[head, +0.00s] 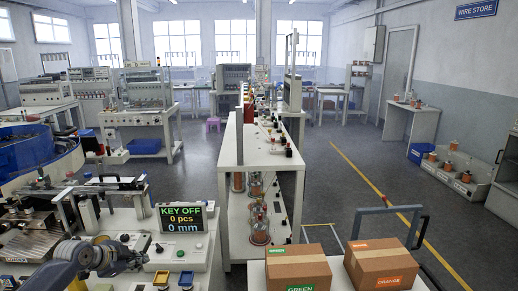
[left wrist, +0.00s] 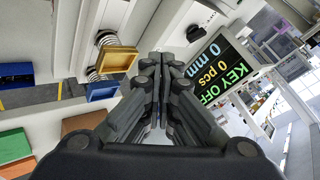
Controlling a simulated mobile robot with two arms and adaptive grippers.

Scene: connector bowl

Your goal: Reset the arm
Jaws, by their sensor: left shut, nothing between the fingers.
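My left gripper (head: 138,262) is at the lower left of the head view, in front of the machine's control panel. In the left wrist view its dark fingers (left wrist: 158,72) are shut together with nothing between them. A black display (head: 181,219) reading "KEY OFF, 0 pcs, 0 mm" stands just right of and beyond the gripper. The display also shows, turned, at the right of the left wrist view (left wrist: 222,68). The gripper appears apart from the panel and display. My right gripper is in neither view.
A yellow square part (head: 160,278) and a blue one (head: 186,279) sit close to the gripper's right. Two cardboard boxes, labelled green (head: 298,265) and orange (head: 384,262), stand at the lower right. A long white bench (head: 233,190) runs up the middle. Open floor lies right of it.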

